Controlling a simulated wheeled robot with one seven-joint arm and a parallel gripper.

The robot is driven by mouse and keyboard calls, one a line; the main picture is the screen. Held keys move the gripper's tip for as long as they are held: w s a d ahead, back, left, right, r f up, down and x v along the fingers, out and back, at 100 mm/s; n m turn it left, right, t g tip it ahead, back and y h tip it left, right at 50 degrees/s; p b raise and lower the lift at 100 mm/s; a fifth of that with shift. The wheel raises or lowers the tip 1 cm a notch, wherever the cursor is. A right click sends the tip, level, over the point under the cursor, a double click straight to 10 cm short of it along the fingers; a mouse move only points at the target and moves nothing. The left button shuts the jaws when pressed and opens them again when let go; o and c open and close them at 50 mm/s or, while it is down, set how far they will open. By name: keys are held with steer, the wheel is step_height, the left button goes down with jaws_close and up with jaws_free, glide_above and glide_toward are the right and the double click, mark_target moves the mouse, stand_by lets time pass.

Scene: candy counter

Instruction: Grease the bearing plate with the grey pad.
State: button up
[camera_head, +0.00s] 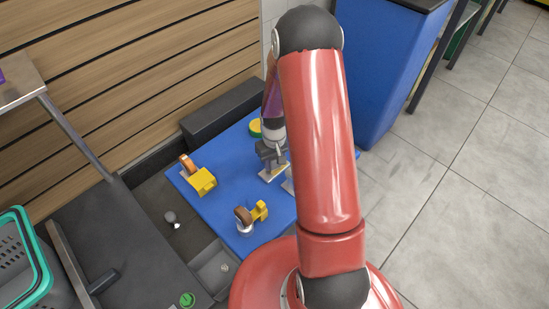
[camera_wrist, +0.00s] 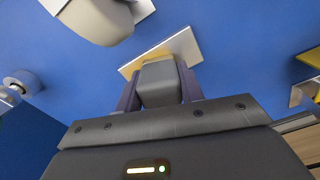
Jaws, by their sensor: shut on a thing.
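The grey pad (camera_wrist: 158,84) is a block clamped between the two fingers of my gripper (camera_wrist: 158,88) in the wrist view. My gripper is shut on it. A pale flat plate (camera_wrist: 182,46), which looks like the bearing plate, lies just beyond the pad on the blue surface. The pad overlaps the plate's near part in this view; I cannot tell whether they touch. In the head view, my gripper (camera_head: 271,160) is low over the blue mat, with the plate (camera_head: 273,174) at its tip. My red arm hides what lies to the right.
A pale rounded object (camera_wrist: 98,20) is close to the plate. A blue cabinet (camera_head: 385,60) stands behind.

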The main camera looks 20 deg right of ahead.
steer(key=shift+s+a, duration=0.2)
steer(key=shift+s, duration=0.3)
steer(key=shift+s+a, duration=0.15)
steer(key=shift+s, duration=0.3)
steer(key=shift+w+f, duration=0.1)
steer(key=shift+w, duration=1.5)
steer(key=shift+s+d, duration=0.1)
steer(key=shift+s, duration=1.55)
steer(key=shift+w, duration=1.7)
steer(key=shift+r, duration=0.2)
steer(key=shift+r+p, duration=0.9)
steer(key=shift+r, duration=0.55)
